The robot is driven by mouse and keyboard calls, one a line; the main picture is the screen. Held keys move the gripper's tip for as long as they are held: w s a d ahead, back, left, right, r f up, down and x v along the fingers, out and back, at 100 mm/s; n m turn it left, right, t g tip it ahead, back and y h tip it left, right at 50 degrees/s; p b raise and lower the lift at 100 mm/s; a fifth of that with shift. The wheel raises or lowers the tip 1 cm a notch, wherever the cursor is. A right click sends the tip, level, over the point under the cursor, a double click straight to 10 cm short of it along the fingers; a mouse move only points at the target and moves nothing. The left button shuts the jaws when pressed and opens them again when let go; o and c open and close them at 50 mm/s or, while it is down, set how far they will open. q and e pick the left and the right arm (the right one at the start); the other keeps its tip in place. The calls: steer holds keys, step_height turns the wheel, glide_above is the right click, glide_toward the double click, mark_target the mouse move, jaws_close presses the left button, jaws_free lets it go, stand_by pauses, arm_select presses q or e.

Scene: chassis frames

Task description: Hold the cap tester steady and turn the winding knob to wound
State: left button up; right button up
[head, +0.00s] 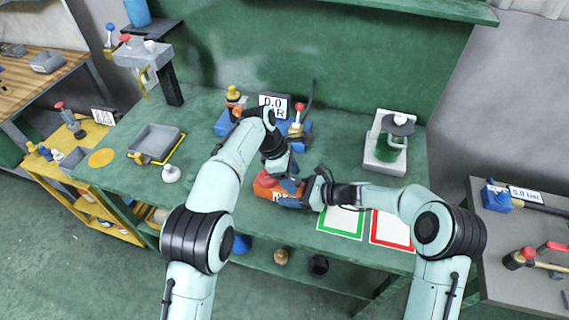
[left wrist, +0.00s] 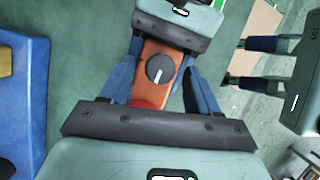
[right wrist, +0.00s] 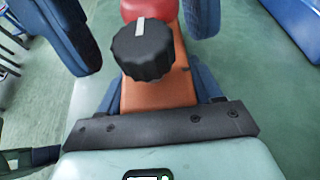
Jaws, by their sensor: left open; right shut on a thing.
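The cap tester (head: 266,188) is an orange block with a red part at one end, on the green bench. Its black winding knob (right wrist: 143,48) has a white pointer mark directed toward the red part (right wrist: 150,9). The knob also shows in the left wrist view (left wrist: 160,69). My right gripper (right wrist: 160,90) is shut on the orange body (right wrist: 158,94), at the end away from the red part. My left gripper (left wrist: 160,80) is open, its fingers spread on either side of the tester and apart from the knob. The wound marking is not legible.
A blue gauge unit reading 0.0 (head: 273,102) stands behind the grippers. Green-framed (head: 341,222) and red-framed (head: 392,229) mats lie right of the tester.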

arm_select(q)
steer(key=n+t, duration=0.1)
steer(key=n, duration=0.3)
steer(key=shift+s+d+t, duration=0.1)
steer(key=shift+s+t, duration=0.25)
steer(key=shift+t, duration=0.05)
steer(key=n+t, duration=0.1)
steer(key=n, duration=0.2)
steer(key=shift+s+y, duration=0.1)
steer(key=shift+y, duration=0.3)
steer(key=n, duration=0.2)
steer(key=n+t+y, duration=0.1)
steer(key=n, duration=0.1)
steer(key=n+t, duration=0.1)
steer(key=n, duration=0.1)
steer(key=shift+s+d, duration=0.15)
steer(key=shift+d, duration=0.1)
steer(key=v, duration=1.2)
steer(key=shift+r, duration=0.1)
steer(key=shift+c, duration=0.2)
